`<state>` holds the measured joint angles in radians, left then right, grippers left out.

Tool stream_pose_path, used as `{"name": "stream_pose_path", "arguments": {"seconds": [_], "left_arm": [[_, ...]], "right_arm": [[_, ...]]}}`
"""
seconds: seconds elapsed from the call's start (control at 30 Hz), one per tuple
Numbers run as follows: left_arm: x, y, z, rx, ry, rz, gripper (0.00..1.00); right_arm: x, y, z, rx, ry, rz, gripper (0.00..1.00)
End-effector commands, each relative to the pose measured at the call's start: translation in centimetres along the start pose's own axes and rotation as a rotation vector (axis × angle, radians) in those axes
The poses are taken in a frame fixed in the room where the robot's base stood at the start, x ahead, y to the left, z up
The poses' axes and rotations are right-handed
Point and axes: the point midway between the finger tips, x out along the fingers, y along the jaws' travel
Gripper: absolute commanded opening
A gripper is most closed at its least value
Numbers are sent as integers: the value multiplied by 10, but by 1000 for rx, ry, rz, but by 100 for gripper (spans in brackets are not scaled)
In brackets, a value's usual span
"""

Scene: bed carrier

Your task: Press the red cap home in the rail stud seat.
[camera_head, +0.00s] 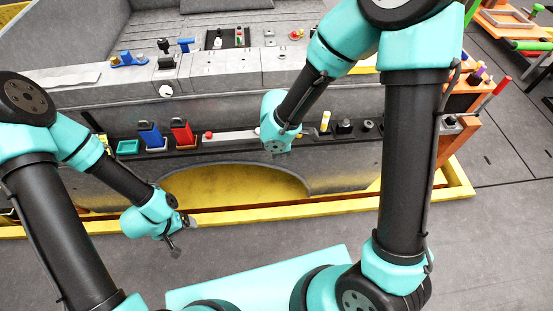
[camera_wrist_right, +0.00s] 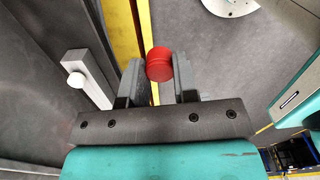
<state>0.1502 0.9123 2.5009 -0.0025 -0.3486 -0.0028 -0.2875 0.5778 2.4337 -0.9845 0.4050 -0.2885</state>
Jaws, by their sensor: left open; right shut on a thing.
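The red cap (camera_wrist_right: 159,64) is a short round cylinder between the two fingers of my right gripper (camera_wrist_right: 159,85) in the right wrist view. The gripper is shut on it and holds it clear of surfaces. A pale bar (camera_wrist_right: 92,88) with a white round stud (camera_wrist_right: 75,80) lies to the left, apart from the cap; I cannot tell whether this is the rail stud seat. In the head view my right wrist hides the cap and the right fingers. My left gripper (camera_head: 182,238) is open and empty in front of the yellow-edged carrier.
Blue tools (camera_head: 128,59) lie above. The floor in front is clear.

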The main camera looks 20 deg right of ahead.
Motion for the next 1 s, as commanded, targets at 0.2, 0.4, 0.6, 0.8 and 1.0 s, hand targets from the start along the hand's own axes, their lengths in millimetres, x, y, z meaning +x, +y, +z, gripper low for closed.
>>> {"name": "stream_pose_path", "arguments": {"seconds": [0.2,0.4,0.6,0.8,1.0], "left_arm": [[0,0,0,0,0,0,84],[0,0,0,0,0,0,84],[0,0,0,0,0,0,84],[0,0,0,0,0,0,84],[0,0,0,0,0,0,84]], "right_arm": [[-33,44,19,269,4,7,6],[-92,88,40,690,7,7,6],[-158,114,58,1086,7,5,6],[-214,135,75,1345,6,2,6],[-247,165,100,1362,3,1,6]]}}
